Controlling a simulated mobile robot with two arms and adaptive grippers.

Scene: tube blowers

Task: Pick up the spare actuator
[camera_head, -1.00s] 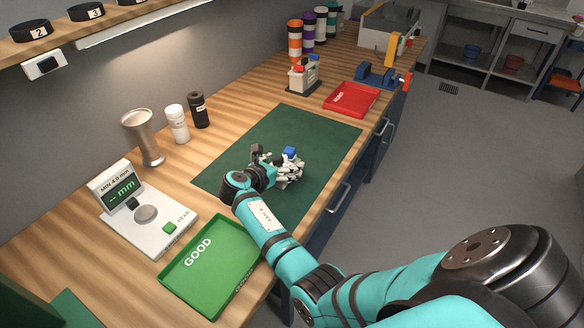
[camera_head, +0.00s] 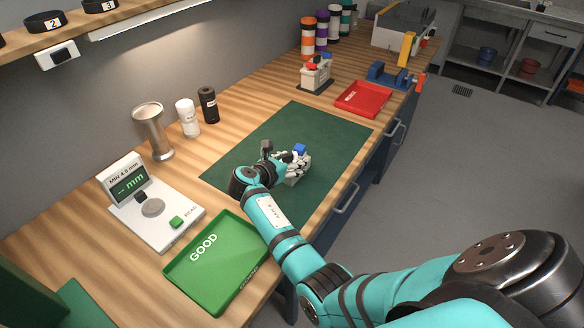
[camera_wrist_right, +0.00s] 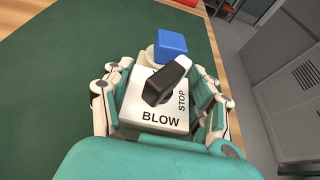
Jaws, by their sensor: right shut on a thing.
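The spare actuator is a white block marked BLOW and STOP with a black lever and a blue cap. It shows in the right wrist view (camera_wrist_right: 150,112), and its blue cap shows in the head view (camera_head: 300,149). My right gripper (camera_head: 291,165) is shut on it, with jointed fingers on both sides of the block in the wrist view (camera_wrist_right: 163,85). The actuator is over the green mat (camera_head: 325,130); I cannot tell whether it touches the mat. The fingers hide much of it in the head view. My left gripper is out of view.
A green GOOD tray (camera_head: 179,269) and a gauge (camera_head: 181,238) stand at the near left. A red tray (camera_head: 362,113), a red-topped device (camera_head: 316,75) and a blue vise (camera_head: 388,78) stand farther back. A metal cup (camera_head: 152,130) and two bottles line the wall side.

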